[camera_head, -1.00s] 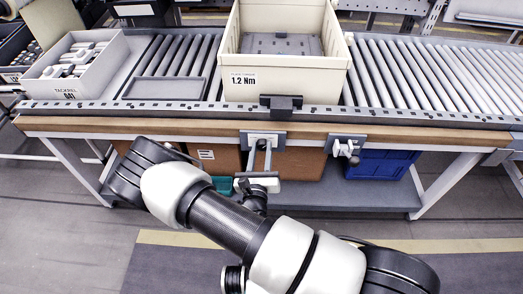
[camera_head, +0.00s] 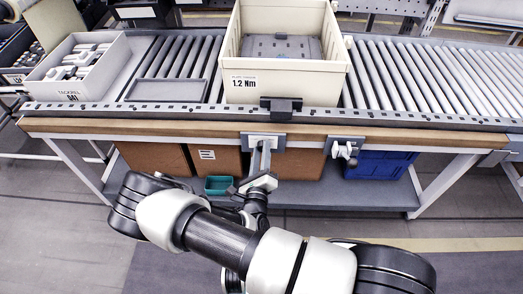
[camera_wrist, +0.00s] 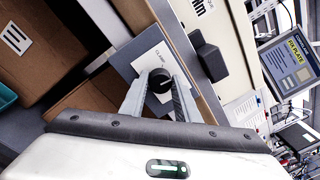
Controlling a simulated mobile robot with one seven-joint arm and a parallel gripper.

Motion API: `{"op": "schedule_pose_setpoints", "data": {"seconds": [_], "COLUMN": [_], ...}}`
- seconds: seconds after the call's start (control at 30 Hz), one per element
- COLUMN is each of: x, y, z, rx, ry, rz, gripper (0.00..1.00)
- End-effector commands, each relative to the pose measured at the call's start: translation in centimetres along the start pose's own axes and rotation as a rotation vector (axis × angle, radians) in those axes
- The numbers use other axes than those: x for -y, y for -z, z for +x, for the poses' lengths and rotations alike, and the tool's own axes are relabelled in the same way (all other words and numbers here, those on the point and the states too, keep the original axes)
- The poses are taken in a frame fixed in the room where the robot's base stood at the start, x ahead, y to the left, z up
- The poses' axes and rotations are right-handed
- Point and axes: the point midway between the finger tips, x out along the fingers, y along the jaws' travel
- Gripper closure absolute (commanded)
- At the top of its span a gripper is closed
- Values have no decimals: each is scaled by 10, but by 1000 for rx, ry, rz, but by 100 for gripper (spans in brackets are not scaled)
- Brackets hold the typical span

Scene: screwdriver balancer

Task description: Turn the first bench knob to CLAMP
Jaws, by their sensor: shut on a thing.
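The first bench knob (camera_wrist: 159,81) is round and black with a small pale mark. It sits on a grey plate (camera_wrist: 142,50) with small print that I cannot read surely. In the head view the plate (camera_head: 274,137) is on the bench's front edge, and my gripper hides the knob. My gripper (camera_head: 262,147) reaches it from the front. In the wrist view my gripper (camera_wrist: 159,86) has one finger on each side of the knob and is shut on it. I cannot tell which setting the mark points to.
A second knob (camera_head: 345,151) is on the bench edge to the right. A black block (camera_head: 281,106) sticks out above the first plate. A cream bin (camera_head: 286,86) marked 1.2 Nm stands on the rollers. Boxes (camera_head: 153,158) and a blue crate (camera_head: 380,165) are under the bench.

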Motion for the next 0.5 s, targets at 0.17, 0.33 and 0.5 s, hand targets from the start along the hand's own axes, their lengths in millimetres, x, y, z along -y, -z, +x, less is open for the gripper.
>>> {"op": "schedule_pose_setpoints", "data": {"seconds": [0.17, 0.33, 0.5], "x": [0, -1, -1], "y": [1, 1, 2], "z": [-1, -1, -1], "rx": [8, 18, 26], "ry": [0, 2, 4], "rz": [-168, -329, -490], "gripper": [94, 94, 94]}}
